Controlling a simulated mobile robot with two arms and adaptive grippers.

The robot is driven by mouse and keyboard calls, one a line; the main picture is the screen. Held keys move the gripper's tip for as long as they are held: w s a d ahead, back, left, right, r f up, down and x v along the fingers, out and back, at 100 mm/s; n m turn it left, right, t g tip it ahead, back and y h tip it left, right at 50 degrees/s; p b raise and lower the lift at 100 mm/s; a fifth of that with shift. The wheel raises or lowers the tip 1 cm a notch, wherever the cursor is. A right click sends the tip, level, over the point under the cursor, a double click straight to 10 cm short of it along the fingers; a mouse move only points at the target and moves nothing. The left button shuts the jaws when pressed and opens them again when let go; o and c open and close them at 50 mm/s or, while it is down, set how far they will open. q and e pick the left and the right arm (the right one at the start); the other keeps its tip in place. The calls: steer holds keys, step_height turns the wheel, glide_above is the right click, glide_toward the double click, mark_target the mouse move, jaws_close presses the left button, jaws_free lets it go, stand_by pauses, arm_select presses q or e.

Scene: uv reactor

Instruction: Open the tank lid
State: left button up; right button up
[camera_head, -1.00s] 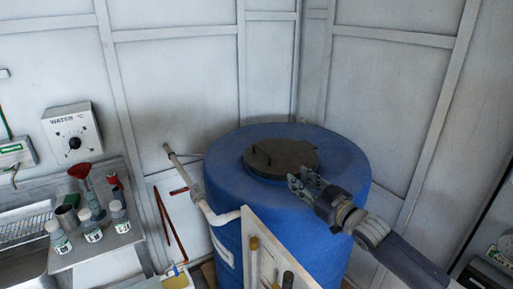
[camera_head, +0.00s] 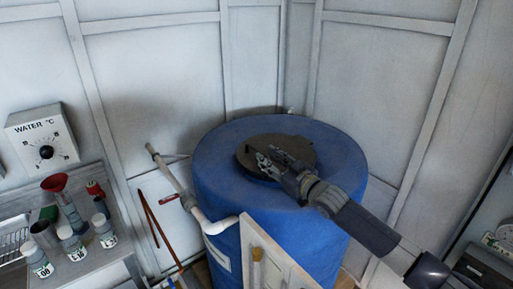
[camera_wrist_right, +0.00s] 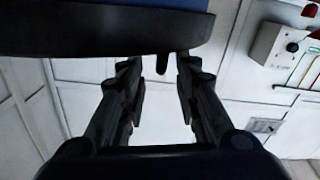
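The blue tank (camera_head: 230,185) stands in the corner with a dark round lid (camera_head: 300,146) lying flat on its top. My right gripper (camera_head: 266,160) reaches in from the right and is over the lid, hiding part of it and its handle. In the right wrist view the gripper (camera_wrist_right: 160,72) is open, with a clear gap between its fingers. The lid's dark rim (camera_wrist_right: 100,42) crosses the top of that view. A short dark handle (camera_wrist_right: 162,66) sticks out from the lid between the fingertips, with no clear contact. My left gripper is not in view.
A white pipe (camera_head: 212,225) with a grey tube runs along the tank's left side. A light panel (camera_head: 275,260) stands in front of the tank. A bench with several bottles (camera_head: 105,230) and a WATER dial box (camera_head: 42,140) are at the left.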

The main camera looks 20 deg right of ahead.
mark_target(256, 150)
steer(key=p+x, duration=0.1)
steer(key=x, duration=0.3)
steer(key=shift+w+a, duration=0.1)
steer(key=shift+w, duration=0.2)
steer(key=shift+x, duration=1.1)
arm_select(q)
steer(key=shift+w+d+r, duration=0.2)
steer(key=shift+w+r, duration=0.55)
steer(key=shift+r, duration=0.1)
arm_select(e)
steer(key=shift+f, duration=0.15)
jaws_close()
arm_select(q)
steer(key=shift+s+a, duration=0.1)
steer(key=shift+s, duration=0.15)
